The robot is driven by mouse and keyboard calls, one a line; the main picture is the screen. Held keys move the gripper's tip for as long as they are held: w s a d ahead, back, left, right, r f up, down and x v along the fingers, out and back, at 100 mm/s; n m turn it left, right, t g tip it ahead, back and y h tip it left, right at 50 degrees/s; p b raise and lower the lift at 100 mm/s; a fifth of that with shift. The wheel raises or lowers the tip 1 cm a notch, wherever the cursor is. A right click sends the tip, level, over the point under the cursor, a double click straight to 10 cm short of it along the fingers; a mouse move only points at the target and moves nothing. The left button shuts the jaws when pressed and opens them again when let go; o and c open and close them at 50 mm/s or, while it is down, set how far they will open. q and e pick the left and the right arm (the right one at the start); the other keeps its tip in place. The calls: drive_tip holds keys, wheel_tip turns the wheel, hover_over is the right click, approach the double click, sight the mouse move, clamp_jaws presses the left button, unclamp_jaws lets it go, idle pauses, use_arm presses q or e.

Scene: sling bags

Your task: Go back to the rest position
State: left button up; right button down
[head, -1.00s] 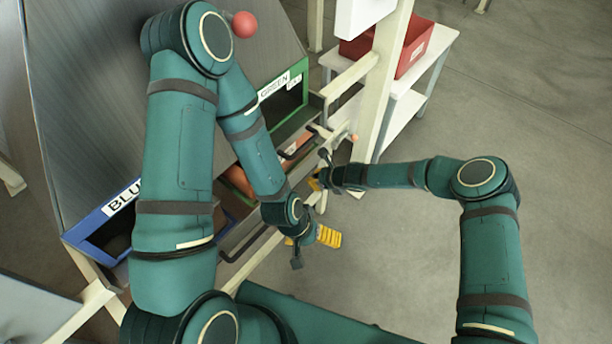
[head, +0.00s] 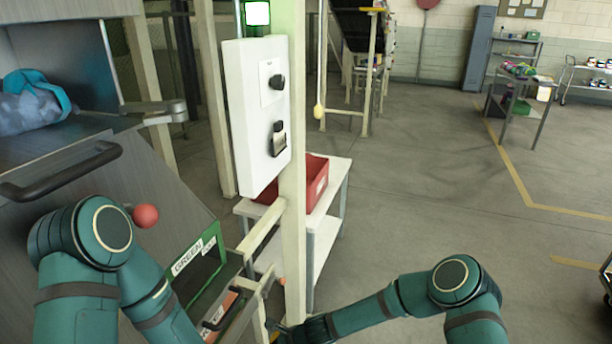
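My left arm comes up at the lower left, and its gripper is out of view below the picture's edge. My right arm reaches in from the lower right towards the bottom middle. My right gripper (head: 284,331) is at the bottom edge, close to the foot of the cream post, and is partly cut off. Its fingers are too small and dark to tell whether they are open or shut. A patterned blue-grey bag with a teal part (head: 32,106) lies in the opening of the grey chute unit at the far left.
A white control box (head: 257,115) hangs on a cream post (head: 293,215). Behind it, a red bin (head: 316,180) stands on a white table (head: 328,208). A red ball (head: 145,216) and a green-framed slot labelled GREEN (head: 194,258) are beside my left arm. The floor at right is open.

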drive_tip(key=s+d+r+n+h, duration=0.1)
drive_tip(key=s+d+r+n, duration=0.1)
drive_tip(key=s+d+n, duration=0.6)
drive_tip(key=s+d+r+n+g+h, duration=0.1)
drive_tip(key=s+d+r+n+h, duration=0.1)
drive_tip(key=s+d+n, duration=0.6)
drive_tip(key=s+d, duration=0.2)
drive_tip(key=d, duration=0.1)
drive_tip(key=shift+r+n+h, duration=0.3)
drive_tip(key=shift+r, duration=0.05)
drive_tip(key=shift+s, duration=0.1)
